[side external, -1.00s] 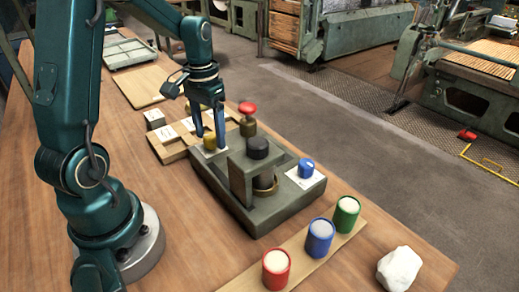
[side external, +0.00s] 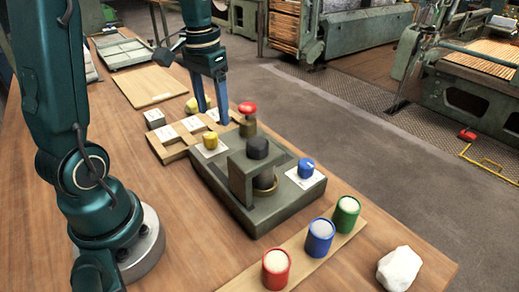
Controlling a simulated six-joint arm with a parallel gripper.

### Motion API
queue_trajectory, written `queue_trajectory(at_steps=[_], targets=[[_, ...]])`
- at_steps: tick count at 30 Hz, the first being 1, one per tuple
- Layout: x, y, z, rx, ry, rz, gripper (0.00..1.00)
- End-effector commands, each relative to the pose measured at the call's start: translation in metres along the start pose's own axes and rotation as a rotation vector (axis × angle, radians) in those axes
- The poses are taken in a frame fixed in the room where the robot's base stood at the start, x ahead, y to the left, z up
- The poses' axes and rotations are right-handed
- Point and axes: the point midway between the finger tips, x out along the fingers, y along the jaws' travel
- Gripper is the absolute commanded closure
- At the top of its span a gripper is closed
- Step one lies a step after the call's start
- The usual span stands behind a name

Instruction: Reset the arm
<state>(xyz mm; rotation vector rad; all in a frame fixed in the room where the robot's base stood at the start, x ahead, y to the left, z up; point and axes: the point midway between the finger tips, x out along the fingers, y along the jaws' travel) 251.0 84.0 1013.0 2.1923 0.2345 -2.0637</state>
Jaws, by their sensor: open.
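My gripper (side external: 214,115) is open, its blue fingers pointing down above the back of the wooden compartment tray (side external: 168,150). Nothing shows between the fingers. A yellow knob (side external: 210,140) sits on a white card at the left end of the grey-green press fixture (side external: 226,190), in front of and below my gripper. The fixture also carries a black knob (side external: 258,148), a blue knob (side external: 306,168) on a white card, and a red-topped knob (side external: 248,108) behind. A yellowish object (side external: 196,104) is partly hidden behind my gripper's left finger.
Red (side external: 277,268), blue (side external: 320,238) and green (side external: 346,214) cups stand on a wooden strip at the front. A white lump (side external: 399,269) lies at the right corner. A grey block (side external: 154,119), a wooden board (side external: 143,88) and a grey tray (side external: 122,52) lie farther back.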

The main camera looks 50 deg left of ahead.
Motion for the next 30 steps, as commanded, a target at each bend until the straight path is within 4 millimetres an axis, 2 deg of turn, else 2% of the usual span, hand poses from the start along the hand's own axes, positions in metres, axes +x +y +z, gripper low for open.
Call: queue_trajectory(at_steps=[3, 6, 10, 15, 22, 25, 30], targets=[[-0.024, 0.028, 0.010, 0.089, 0.088, -0.014, 0.28], [-0.040, 0.050, 0.026, 0.150, 0.165, -0.017, 0.28], [-0.052, 0.074, 0.051, 0.209, 0.262, -0.008, 0.28], [-0.053, 0.095, 0.086, 0.254, 0.371, 0.023, 0.28], [-0.038, 0.104, 0.114, 0.234, 0.435, 0.064, 0.28], [-0.031, 0.103, 0.116, 0.199, 0.423, 0.069, 0.28], [-0.032, 0.103, 0.114, 0.184, 0.430, 0.072, 0.28]])
